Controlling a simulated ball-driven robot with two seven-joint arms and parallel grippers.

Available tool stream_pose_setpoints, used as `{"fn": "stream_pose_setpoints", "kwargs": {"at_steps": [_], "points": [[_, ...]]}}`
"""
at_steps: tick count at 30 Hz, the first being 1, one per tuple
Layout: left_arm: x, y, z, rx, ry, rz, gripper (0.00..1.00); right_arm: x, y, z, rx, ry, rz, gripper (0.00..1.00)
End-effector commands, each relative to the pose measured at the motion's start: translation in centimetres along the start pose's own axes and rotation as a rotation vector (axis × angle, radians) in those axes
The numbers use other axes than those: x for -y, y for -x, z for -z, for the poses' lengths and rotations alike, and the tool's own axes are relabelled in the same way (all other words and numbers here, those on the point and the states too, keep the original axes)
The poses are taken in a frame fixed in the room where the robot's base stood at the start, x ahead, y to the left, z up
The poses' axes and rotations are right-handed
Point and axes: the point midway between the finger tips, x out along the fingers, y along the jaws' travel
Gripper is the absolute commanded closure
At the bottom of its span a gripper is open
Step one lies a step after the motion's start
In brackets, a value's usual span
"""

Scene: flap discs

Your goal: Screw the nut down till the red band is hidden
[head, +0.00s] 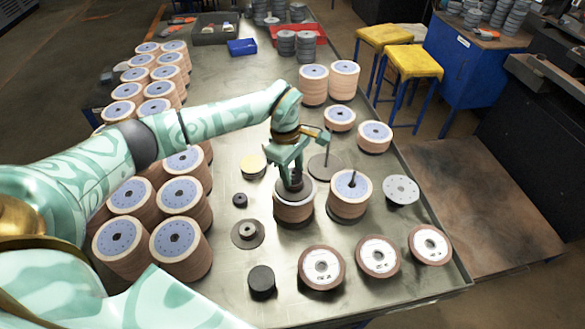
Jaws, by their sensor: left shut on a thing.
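My left gripper (294,181) reaches in from the left and points down over a stack of flap discs (294,211) near the middle of the table. It is shut on a small dark piece, which appears to be the nut (295,185), above the dark round plate (283,194) on top of this stack. The fingers hide much of the nut and any post there. I cannot make out a red band. My right gripper is not in view.
A second stack with a post (350,192) stands close on the right. A plate with an upright rod (325,167) lies behind it. Single discs (377,257) lie in front, and many stacks (182,206) fill the left. A dark cylinder (262,281) stands near the front edge.

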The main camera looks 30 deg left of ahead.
Motion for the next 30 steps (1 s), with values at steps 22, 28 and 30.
{"fn": "stream_pose_setpoints", "kwargs": {"at_steps": [22,28,30], "points": [[-0.1,2.9,0.1,-0.002,0.000,-0.004,0.34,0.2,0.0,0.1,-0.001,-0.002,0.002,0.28],[-0.1,8.4,0.1,-0.002,0.000,-0.005,0.34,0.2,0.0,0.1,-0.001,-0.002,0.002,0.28],[-0.1,10.3,0.1,-0.002,0.000,-0.006,0.34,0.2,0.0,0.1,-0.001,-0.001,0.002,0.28]]}}
